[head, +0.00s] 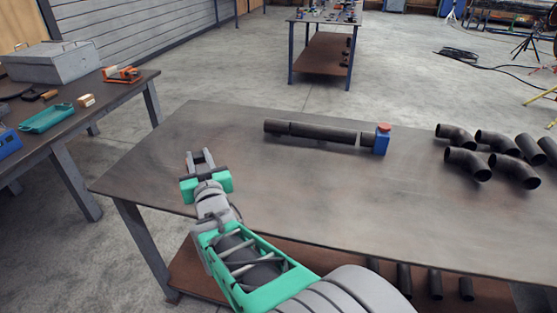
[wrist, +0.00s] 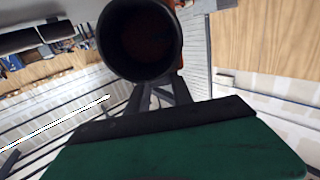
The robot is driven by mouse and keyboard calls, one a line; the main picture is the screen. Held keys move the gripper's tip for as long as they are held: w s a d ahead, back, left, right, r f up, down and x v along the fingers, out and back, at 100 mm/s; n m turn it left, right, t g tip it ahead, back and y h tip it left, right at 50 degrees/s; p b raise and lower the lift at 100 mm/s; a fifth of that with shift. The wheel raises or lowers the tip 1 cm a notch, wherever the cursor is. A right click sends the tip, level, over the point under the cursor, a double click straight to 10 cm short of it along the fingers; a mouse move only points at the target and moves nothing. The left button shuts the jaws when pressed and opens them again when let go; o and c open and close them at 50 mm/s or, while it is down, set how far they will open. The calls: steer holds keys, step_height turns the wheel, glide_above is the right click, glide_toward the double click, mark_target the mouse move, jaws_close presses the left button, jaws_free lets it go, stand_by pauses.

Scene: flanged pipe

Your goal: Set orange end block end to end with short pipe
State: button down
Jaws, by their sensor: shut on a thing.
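My gripper (head: 200,157) is raised over the left part of the table, left of and apart from the pipe row. In the wrist view a dark, round open end (wrist: 140,42) faces the camera at the fingers (wrist: 155,92). Orange edges (wrist: 180,45) show behind its right side; this looks like the orange end block, held with its dark bore towards the camera. The head view does not show it clearly between the fingers.
A blue block (head: 382,143) with an orange-red top stands at the row's right end. Several dark elbow pipes (head: 468,163) lie on the right of the table (head: 300,205). Its front middle is clear. A side table (head: 60,120) with tools stands at left.

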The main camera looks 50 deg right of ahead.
steer(key=s+d+r+m+g+h+b, duration=0.2)
steer(key=s+d+r+m+g+h, duration=0.15)
steer(key=s+d, duration=0.55)
steer(key=s+d+r+m+g+h+b, duration=0.15)
steer(key=s+d+m+g+h, duration=0.3)
steer(key=d, duration=0.95)
steer(key=w+d+f+p, duration=0.1)
steer(key=w+d+f, duration=0.4)
steer(key=d+f, duration=0.7)
steer(key=shift+d+f+n+p, duration=0.15)
steer(key=shift+f+n+p, duration=0.15)
steer(key=shift+p, duration=0.05)
steer(key=shift+f, duration=0.2)
steer(key=c, duration=1.5)
jaws_free()
steer(key=shift+f+g, duration=0.25)
steer(key=shift+g, duration=0.05)
steer(key=o, duration=0.4)
